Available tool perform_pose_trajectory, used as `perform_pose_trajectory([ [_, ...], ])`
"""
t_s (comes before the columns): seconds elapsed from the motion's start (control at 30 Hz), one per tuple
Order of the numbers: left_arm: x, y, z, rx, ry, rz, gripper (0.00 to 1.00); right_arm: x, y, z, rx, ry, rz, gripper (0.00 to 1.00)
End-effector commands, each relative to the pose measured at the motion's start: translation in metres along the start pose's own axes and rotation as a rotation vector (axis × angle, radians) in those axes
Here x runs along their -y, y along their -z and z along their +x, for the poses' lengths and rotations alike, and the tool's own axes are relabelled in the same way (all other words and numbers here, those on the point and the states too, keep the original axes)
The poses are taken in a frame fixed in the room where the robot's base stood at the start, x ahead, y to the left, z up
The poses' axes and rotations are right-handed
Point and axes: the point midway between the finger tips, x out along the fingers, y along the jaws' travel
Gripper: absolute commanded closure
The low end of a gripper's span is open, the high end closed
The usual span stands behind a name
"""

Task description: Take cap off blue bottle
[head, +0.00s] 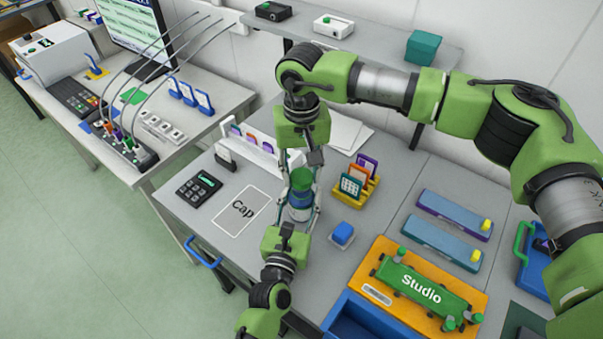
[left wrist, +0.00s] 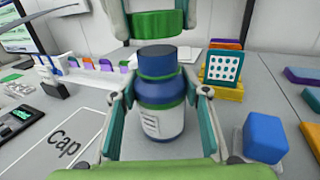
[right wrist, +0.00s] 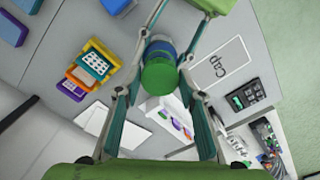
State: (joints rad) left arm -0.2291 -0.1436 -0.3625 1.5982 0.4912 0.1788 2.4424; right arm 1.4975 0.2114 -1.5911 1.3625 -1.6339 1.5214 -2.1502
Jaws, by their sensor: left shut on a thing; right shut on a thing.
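The blue bottle (head: 300,199), with a white label and green bands, stands upright on the grey table. My left gripper (left wrist: 160,97) is shut around its body from the front. The green cap (left wrist: 158,24) is above the bottle, with a visible gap to the bare dark blue top (left wrist: 157,62). My right gripper (head: 302,172) comes from above and is shut on the cap, which also shows between its fingers in the right wrist view (right wrist: 161,76). A white-outlined rectangle marked "Cap" (head: 240,210) is on the table left of the bottle and is empty.
A calculator (head: 198,189) lies left of the Cap area. A white rack (head: 262,158) is behind. A yellow card holder (head: 357,190) and a blue block (head: 343,233) are close on the right. An orange tray (head: 377,292) is farther right.

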Motion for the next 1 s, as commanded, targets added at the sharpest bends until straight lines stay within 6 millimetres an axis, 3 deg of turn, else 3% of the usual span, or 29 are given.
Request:
perform_pose_trajectory([
  [0.23,0.0,0.001,0.0,-0.002,0.0,0.0,1.0,0.0,0.001,-0.031,-0.003,0.001,0.0,0.89],
  [0.47,0.0,0.001,0.0,-0.002,0.0,0.0,1.0,0.0,0.0,-0.033,-0.001,0.001,0.0,0.89],
  [0.5,0.0,0.001,0.0,-0.002,0.0,0.0,0.48,0.0,0.0,-0.033,-0.001,0.001,0.0,0.89],
  [0.53,0.0,0.001,0.0,-0.002,0.0,0.0,0.4,0.0,0.0,-0.033,-0.001,0.001,0.0,0.89],
  [0.87,0.0,0.0,-0.001,-0.001,0.0,0.0,0.38,0.0,0.0,-0.033,-0.001,0.001,0.0,0.89],
  [1.0,0.0,0.001,-0.01,-0.002,0.001,0.001,0.38,0.0,0.0,-0.033,-0.001,0.001,0.0,0.89],
])
